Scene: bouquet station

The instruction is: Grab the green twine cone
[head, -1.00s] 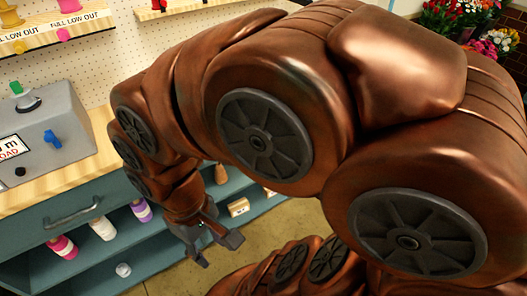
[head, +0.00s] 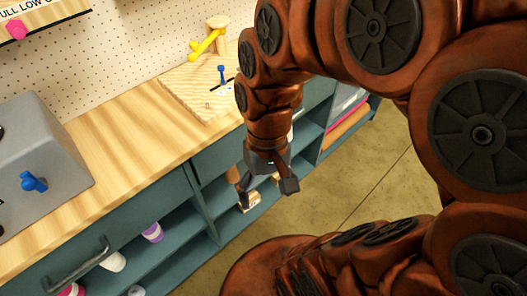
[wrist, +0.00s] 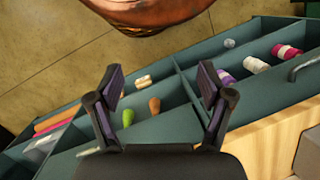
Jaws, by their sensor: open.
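The green twine cone (wrist: 128,117) stands in a compartment of the teal shelf unit in the wrist view, beside an orange-brown cone (wrist: 154,105). I cannot make out the green cone in the head view, where my arm and gripper cover part of the shelves. My gripper (head: 267,188) is in front of the shelf opening, pointing down.
The teal shelf unit (head: 120,235) has dividers between its compartments. A pale labelled block (head: 250,201) sits near the cones. Purple, white and pink spools (wrist: 287,51) lie in another compartment. A wooden worktop (head: 100,150) is above. The floor (head: 345,175) in front is clear.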

